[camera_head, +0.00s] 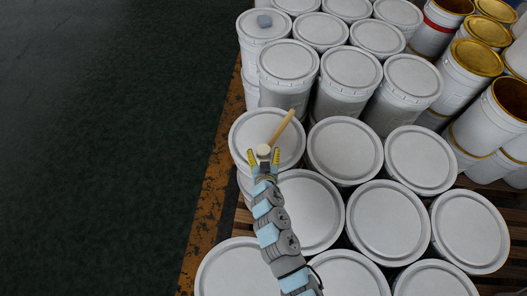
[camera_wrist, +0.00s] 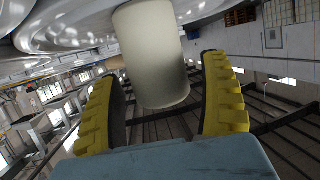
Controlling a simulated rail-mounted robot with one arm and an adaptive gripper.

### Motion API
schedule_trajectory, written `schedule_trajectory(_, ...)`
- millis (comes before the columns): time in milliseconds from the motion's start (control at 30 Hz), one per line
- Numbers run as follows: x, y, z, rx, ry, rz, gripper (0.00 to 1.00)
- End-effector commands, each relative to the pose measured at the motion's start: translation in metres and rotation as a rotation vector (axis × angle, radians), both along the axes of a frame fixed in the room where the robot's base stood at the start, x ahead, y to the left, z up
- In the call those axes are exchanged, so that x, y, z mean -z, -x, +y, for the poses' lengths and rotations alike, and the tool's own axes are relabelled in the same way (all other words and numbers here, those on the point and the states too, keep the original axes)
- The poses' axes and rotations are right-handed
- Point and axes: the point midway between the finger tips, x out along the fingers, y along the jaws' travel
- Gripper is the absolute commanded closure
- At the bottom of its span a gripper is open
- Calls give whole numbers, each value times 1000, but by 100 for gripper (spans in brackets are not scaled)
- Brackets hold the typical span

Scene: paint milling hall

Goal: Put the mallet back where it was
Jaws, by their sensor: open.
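The mallet has a cream head (camera_head: 263,150) and a tan wooden handle (camera_head: 284,126) that points up and right in the head view. It shows over the lid of a white bucket (camera_head: 243,136) near the left edge of the group; whether it touches the lid is unclear. My gripper (camera_head: 264,157) is open, with its yellow fingers on either side of the mallet head. In the wrist view the pale cylindrical head (camera_wrist: 155,55) shows between the spread fingers (camera_wrist: 160,72), with visible gaps at both sides.
Closely packed white lidded buckets (camera_head: 388,222) surround the spot. A small grey-blue block (camera_head: 264,21) lies on a lid at the back left. Open buckets with gold interiors (camera_head: 477,57) stand at the back right. Dark green floor (camera_head: 100,140) is clear beyond the yellow-orange edge (camera_head: 211,190).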

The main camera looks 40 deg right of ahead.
Motion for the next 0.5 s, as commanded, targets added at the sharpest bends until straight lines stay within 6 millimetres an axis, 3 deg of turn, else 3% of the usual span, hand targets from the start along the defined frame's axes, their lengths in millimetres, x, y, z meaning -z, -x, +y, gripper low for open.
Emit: schedule_trajectory(500,-18,44,39,0,-2,1,22)
